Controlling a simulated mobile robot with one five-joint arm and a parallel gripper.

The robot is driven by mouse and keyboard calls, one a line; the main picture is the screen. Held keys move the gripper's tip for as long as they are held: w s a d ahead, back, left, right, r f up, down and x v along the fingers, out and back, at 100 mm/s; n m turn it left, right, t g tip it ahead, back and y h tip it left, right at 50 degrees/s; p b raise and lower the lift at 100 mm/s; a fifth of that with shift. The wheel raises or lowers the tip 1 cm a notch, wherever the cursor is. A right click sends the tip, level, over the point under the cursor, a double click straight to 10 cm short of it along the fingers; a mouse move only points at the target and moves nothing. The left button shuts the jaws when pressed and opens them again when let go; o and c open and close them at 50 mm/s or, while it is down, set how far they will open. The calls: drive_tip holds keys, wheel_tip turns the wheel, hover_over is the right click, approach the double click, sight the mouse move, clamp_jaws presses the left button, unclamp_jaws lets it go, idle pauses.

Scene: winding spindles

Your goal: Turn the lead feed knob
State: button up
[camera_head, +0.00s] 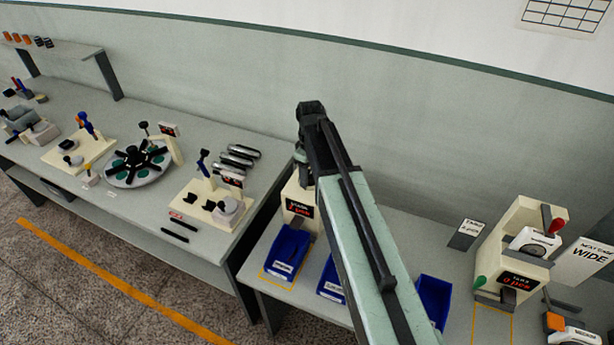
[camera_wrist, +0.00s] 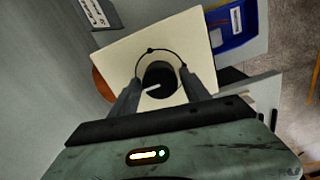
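In the wrist view a dark round knob (camera_wrist: 160,76) with a pale pointer mark sits on the cream top of a machine (camera_wrist: 190,38). A thin black arc with dots curves around it. My gripper (camera_wrist: 161,84) is open, one finger on each side of the knob, with what look like small gaps; contact is hard to tell. In the head view a cream machine with a red-lettered display (camera_head: 300,208) is partly covered by my arm. The knob and my fingertips do not show there.
Blue bins (camera_head: 287,253) stand in front of the machine; one also shows in the wrist view (camera_wrist: 232,28). Another cream machine (camera_head: 520,250) with red and green handles stands at the right. The left bench (camera_head: 140,225) holds a round black-armed fixture (camera_head: 138,163) and other stations.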

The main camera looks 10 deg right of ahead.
drive_tip(key=c, duration=0.9)
drive_tip(key=shift+a, duration=0.25)
drive_tip(key=shift+c, duration=0.2)
drive_tip(key=shift+d, duration=0.1)
drive_tip(key=shift+d, duration=0.1)
drive_tip(key=shift+d+m, duration=0.1)
drive_tip(key=shift+m, duration=0.2)
